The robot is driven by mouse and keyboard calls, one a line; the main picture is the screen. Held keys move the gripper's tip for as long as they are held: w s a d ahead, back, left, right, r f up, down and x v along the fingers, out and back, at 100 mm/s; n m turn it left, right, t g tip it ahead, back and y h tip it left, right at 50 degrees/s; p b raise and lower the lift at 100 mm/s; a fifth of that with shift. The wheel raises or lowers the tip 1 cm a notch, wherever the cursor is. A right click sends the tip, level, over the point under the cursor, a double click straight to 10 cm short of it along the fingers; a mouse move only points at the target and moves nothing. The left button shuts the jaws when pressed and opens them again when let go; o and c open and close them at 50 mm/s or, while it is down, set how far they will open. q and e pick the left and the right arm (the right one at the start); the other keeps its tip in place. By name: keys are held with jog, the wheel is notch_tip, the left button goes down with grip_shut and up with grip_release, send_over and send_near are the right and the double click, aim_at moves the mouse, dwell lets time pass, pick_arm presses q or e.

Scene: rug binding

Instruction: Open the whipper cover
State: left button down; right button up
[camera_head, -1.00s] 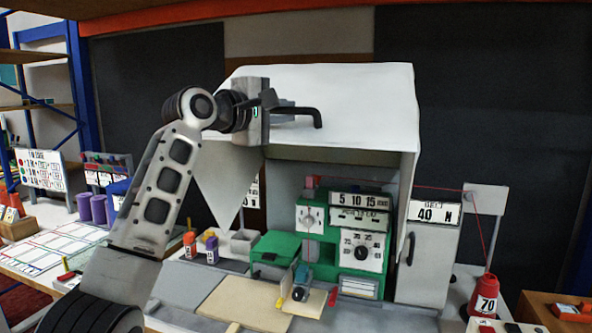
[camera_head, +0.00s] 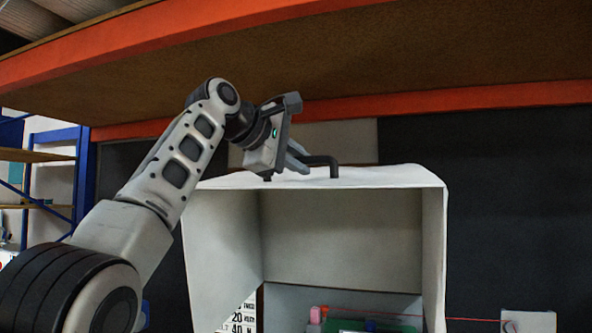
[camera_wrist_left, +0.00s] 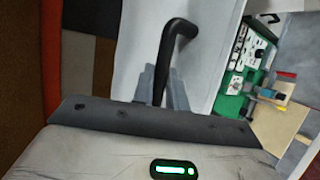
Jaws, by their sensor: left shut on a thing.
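The whipper cover (camera_head: 380,178) is a pale grey-white hood over the machine, with its front open toward me in the head view. A black bent handle (camera_head: 326,160) stands on its top panel. My left gripper (camera_head: 300,160) is shut on the left part of this handle. In the left wrist view the grey fingers (camera_wrist_left: 160,88) close around the black handle (camera_wrist_left: 178,38), beside the white cover panel (camera_wrist_left: 140,40). Under the cover the green machine (camera_head: 350,326) shows only at the bottom edge of the head view. My right gripper is not in view.
A wooden shelf with an orange beam (camera_head: 480,98) runs above the cover and my left arm. A blue rack (camera_head: 82,175) stands at the left. Dark panels (camera_head: 500,180) stand behind. The wrist view shows a light board (camera_wrist_left: 280,125) by the machine.

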pick_arm(q)
jog(key=shift+w, duration=0.2)
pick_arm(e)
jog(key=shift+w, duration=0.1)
pick_arm(q)
jog(key=c, duration=1.4)
grip_release()
jog(key=shift+w+d, duration=0.1)
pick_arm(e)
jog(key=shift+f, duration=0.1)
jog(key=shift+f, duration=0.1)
